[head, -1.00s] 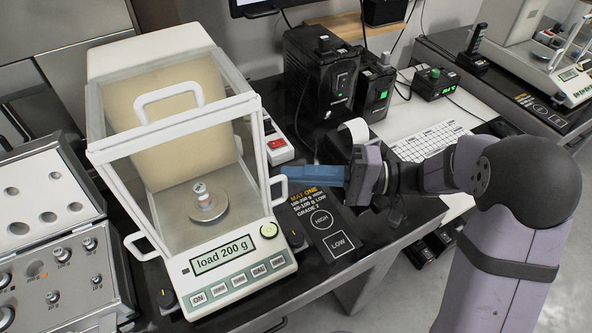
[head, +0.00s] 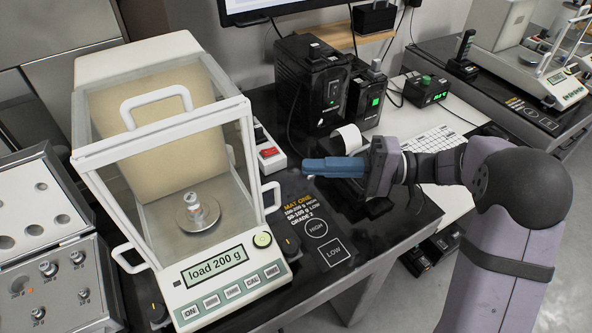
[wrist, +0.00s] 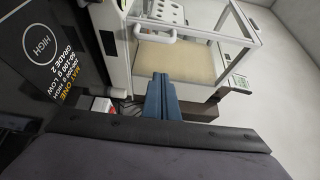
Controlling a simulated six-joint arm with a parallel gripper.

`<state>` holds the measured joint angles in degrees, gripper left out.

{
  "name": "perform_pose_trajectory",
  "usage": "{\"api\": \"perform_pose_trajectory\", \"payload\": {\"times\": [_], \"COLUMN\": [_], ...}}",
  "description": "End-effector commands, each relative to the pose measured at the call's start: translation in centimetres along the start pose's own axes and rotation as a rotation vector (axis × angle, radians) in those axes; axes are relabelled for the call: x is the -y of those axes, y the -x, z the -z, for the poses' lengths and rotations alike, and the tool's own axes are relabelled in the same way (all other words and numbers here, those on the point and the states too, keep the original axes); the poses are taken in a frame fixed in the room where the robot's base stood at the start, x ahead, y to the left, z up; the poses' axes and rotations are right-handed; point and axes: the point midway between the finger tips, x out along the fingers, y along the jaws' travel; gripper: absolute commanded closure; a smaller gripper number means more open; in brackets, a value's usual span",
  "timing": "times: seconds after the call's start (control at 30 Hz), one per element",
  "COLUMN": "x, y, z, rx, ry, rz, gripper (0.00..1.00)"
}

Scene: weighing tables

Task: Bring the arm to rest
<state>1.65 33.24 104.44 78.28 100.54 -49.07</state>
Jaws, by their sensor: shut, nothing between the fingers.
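My gripper (head: 308,167) has blue fingers that are shut with nothing between them. It hangs in the air to the right of the glass-walled balance (head: 226,268), pointing left toward it and apart from it. In the wrist view my gripper's fingers (wrist: 158,82) point at the balance (wrist: 138,70). A small metal weight (head: 203,209) stands on the balance's round pan. The balance display reads "load 200 g". Beneath and in front of my gripper lies the black mat (head: 301,256) marked "MAT ONE", with HIGH and LOW fields, both empty.
A weight case (head: 50,232) with several weights stands at the left. Black units (head: 312,85), a paper roll (head: 350,137) and a keyboard (head: 434,143) are behind my gripper. A red-switched power strip (head: 268,153) lies beside the balance. Another balance (head: 545,75) stands at the far right.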

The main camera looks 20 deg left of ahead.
Motion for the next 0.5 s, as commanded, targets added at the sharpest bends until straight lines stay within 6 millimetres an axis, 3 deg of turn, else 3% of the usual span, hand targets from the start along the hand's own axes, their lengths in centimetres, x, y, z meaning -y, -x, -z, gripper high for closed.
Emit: {"api": "perform_pose_trajectory", "payload": {"times": [0.2,0.5], "x": [-0.1,0.0], "y": [2.6,3.3], "z": [0.0,0.0], "rx": [-0.001,0.000], "ry": [-0.001,-0.001], "rz": [0.000,0.000], "gripper": [1.00,1.00]}}
